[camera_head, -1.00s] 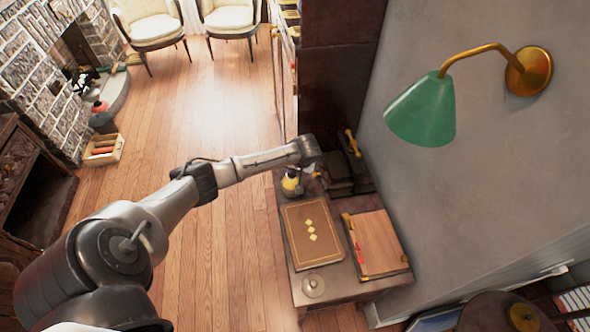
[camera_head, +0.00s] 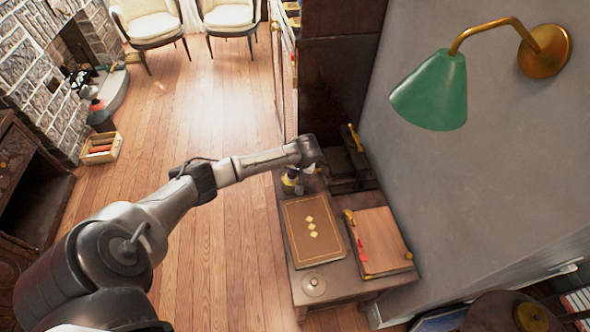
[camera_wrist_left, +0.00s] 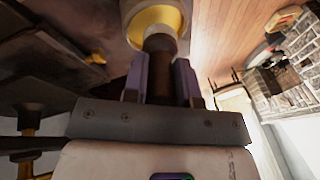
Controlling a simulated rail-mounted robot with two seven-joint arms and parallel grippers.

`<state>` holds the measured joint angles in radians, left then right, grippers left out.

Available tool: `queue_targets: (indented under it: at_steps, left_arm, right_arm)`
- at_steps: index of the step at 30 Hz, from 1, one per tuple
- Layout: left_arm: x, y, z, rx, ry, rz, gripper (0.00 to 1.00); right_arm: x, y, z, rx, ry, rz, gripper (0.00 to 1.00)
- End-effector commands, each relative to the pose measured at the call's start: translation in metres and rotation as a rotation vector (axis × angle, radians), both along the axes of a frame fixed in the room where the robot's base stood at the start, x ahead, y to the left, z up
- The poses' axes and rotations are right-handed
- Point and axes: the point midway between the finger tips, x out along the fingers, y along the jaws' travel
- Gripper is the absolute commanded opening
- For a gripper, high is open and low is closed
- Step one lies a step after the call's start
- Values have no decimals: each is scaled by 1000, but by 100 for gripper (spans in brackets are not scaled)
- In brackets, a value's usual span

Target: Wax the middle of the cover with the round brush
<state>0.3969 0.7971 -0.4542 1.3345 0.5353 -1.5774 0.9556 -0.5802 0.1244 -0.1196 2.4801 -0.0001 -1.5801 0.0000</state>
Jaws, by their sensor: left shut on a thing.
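The brown cover (camera_head: 301,213) lies flat on the small table, with a gold border and gold diamonds in its middle. My left gripper (camera_wrist_left: 159,82) is shut on the dark handle of the round brush (camera_wrist_left: 159,68). In the head view the left gripper (camera_head: 299,180) is over the table's far left corner, beyond the cover and apart from it. A round yellow thing with a pale rim (camera_wrist_left: 155,25), like an open pot, lies past the brush's end. I cannot tell whether the brush touches it. The right gripper is out of view.
A wooden-faced book block (camera_head: 385,240) with a red ribbon lies right of the cover. A small round lid-like disc (camera_head: 313,286) is at the near edge. Dark blocks (camera_head: 345,170) stand at the back. A green lamp (camera_head: 432,92) juts from the wall above.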

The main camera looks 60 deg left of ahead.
Motion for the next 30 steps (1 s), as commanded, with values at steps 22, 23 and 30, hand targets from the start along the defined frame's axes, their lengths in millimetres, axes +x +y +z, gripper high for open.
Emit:
queue_targets:
  at_steps: [22,23,30]
  left_arm:
    - [0,0,-5,0,0,0,2]
    - [0,0,-6,0,0,0,2]
    - [0,0,-8,-1,-1,0,2]
  right_arm:
    - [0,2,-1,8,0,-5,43]
    - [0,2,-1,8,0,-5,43]
    - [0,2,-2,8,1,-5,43]
